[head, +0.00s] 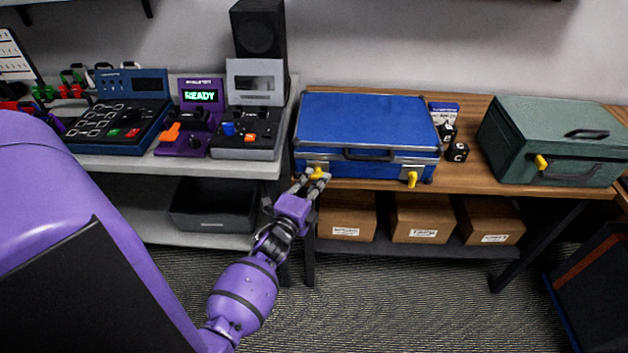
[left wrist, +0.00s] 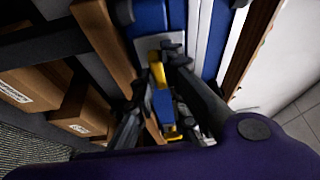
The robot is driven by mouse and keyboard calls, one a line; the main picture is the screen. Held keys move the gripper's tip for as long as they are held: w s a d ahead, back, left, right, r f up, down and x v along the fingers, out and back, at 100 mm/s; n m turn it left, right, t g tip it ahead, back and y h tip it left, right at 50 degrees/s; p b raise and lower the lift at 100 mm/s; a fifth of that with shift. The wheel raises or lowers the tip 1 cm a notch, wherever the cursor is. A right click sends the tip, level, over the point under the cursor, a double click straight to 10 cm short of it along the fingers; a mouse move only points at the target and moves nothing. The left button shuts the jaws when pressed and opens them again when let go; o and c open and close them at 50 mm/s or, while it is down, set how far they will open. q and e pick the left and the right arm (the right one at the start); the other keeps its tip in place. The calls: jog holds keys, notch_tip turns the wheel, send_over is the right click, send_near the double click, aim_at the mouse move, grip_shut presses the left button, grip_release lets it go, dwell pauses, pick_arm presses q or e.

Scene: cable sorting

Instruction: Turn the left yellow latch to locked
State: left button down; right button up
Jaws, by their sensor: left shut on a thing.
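A blue case (head: 365,120) with silver edges and a dark handle lies closed on the wooden table. Its left yellow latch (head: 318,173) is on the front face near the left end. My left gripper (head: 314,178) is shut on this latch, which is partly hidden by the fingers. In the left wrist view the yellow latch (left wrist: 157,75) shows between the gripper's fingers (left wrist: 160,105), in front of a silver plate on the blue case. The right yellow latch (head: 412,179) hangs downward on the case front. My right gripper is not in view.
A green case (head: 540,130) with a yellow latch stands at the right of the wooden table (head: 470,184). Dark blocks (head: 457,151) lie between the cases. Cardboard boxes (head: 422,218) sit on the shelf below. The grey bench (head: 180,168) with devices is at left.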

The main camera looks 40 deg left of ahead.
pick_arm(q)
jog(key=shift+m, duration=0.4)
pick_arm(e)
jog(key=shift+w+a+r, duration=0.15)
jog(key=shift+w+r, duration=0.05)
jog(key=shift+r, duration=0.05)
pick_arm(q)
jog(key=c, duration=1.8)
grip_release()
jog(key=shift+o, duration=0.2)
jog(key=s+d, duration=0.2)
jog(key=s, duration=1)
